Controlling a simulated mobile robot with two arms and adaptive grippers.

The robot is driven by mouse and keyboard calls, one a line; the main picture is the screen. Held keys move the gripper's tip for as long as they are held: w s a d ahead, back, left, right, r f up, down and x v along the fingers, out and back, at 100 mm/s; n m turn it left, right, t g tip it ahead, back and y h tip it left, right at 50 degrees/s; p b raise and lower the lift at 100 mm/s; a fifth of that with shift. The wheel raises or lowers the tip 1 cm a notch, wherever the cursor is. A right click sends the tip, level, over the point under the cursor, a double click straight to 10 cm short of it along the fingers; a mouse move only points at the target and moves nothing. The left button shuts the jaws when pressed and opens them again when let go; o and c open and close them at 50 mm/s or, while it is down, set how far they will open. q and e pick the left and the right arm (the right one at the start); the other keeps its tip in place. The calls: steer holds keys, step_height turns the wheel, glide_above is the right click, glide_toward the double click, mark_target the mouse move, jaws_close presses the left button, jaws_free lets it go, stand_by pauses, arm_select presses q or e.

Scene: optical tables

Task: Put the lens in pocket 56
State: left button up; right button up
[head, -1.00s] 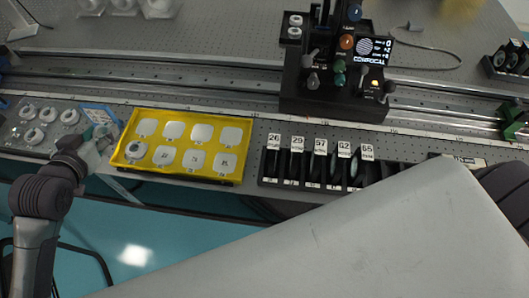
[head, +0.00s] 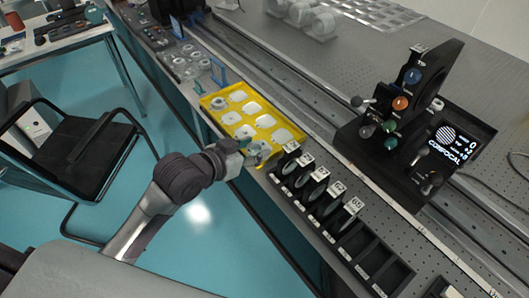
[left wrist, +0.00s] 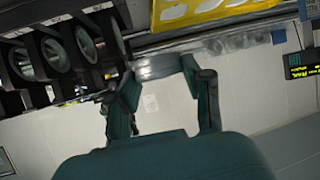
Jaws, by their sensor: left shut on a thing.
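My left gripper (head: 256,154) is at the near end of the yellow tray (head: 207,108), beside the first labelled lens of the black rack (head: 350,248). In the left wrist view its fingers (left wrist: 158,75) are shut on a flat grey lens (left wrist: 155,66), seen nearly edge-on and clear of the rack. The rack holds several upright lenses with white number tags (head: 338,188); its near slots (head: 385,270) are empty. Which slot or pocket is 56 cannot be read. My right gripper does not show.
The tray has pale square pockets; a small round part (head: 218,103) sits in one at the far end. A black optical instrument (head: 400,150) with knobs and a lit display stands behind the rack. A black chair (head: 85,145) stands on the floor at left.

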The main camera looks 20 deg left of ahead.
arm_select(q)
steer(key=w+f, duration=0.2)
steer(key=w, duration=0.1)
steer(key=w+a+f, duration=0.1)
steer(key=w+f, duration=0.1)
steer(key=w, duration=0.1)
steer(key=w+f, duration=0.1)
steer(key=w, duration=0.2)
steer(key=shift+w+a+f, duration=0.35)
steer(key=shift+a+f, duration=0.05)
steer(key=shift+w+f, duration=0.1)
steer(key=shift+f, duration=1.95)
steer(key=shift+f, duration=0.2)
steer(key=o, duration=0.9)
